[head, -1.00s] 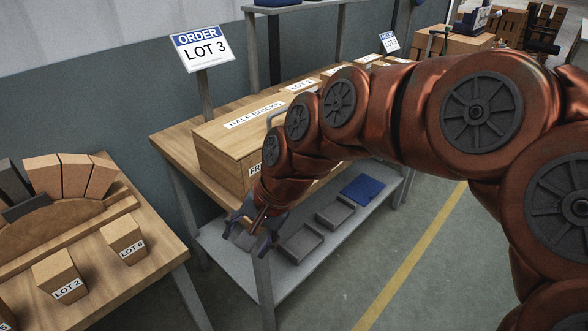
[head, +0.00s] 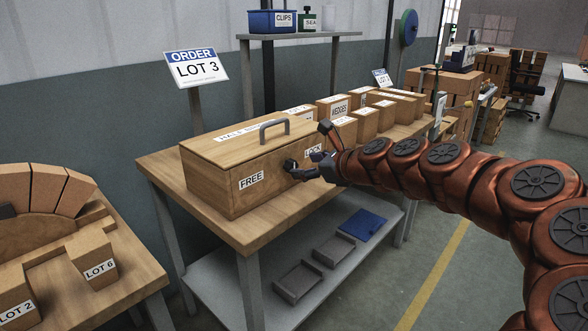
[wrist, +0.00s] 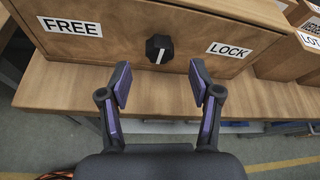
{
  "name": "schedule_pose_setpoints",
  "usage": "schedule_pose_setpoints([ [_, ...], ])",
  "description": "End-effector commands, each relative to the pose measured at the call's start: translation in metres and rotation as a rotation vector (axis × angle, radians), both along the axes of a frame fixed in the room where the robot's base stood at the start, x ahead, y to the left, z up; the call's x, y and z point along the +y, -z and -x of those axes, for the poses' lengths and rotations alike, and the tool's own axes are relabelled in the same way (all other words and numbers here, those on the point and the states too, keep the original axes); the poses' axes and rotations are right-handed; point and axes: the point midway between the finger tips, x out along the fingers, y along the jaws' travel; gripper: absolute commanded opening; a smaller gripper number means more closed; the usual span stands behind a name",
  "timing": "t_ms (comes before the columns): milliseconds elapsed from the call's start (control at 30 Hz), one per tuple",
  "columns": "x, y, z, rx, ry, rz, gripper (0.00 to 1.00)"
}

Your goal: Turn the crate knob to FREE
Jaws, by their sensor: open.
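The wooden crate (head: 205,178) stands on the bench with its lid on and a grey handle on top. Its black knob (wrist: 159,49) is on the front face between the FREE label (wrist: 71,27) and the LOCK label (wrist: 229,50). The knob has a white mark, which looks near upright in the wrist view, toward neither label clearly. In the head view the knob (head: 290,165) is close beside the fingers. My gripper (wrist: 158,80) is open and empty, its fingers below the knob in the wrist view, one toward each side. I see no contact with the knob.
Several labelled boxes (head: 366,122) stand on the bench right of the crate. An ORDER LOT 3 sign (head: 196,70) stands behind it. Grey trays (head: 298,282) and a blue item (head: 362,225) lie on the lower shelf. Another table (head: 135,262) with brick pieces is at left.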

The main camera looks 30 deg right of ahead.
Motion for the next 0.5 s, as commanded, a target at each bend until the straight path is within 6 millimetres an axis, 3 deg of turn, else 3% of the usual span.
schedule_pose_setpoints([
  [233,0.005,0.014,-0.031,0.003,-0.003,0.000,0.63],
  [500,0.007,0.020,-0.049,0.002,-0.004,0.002,0.63],
])
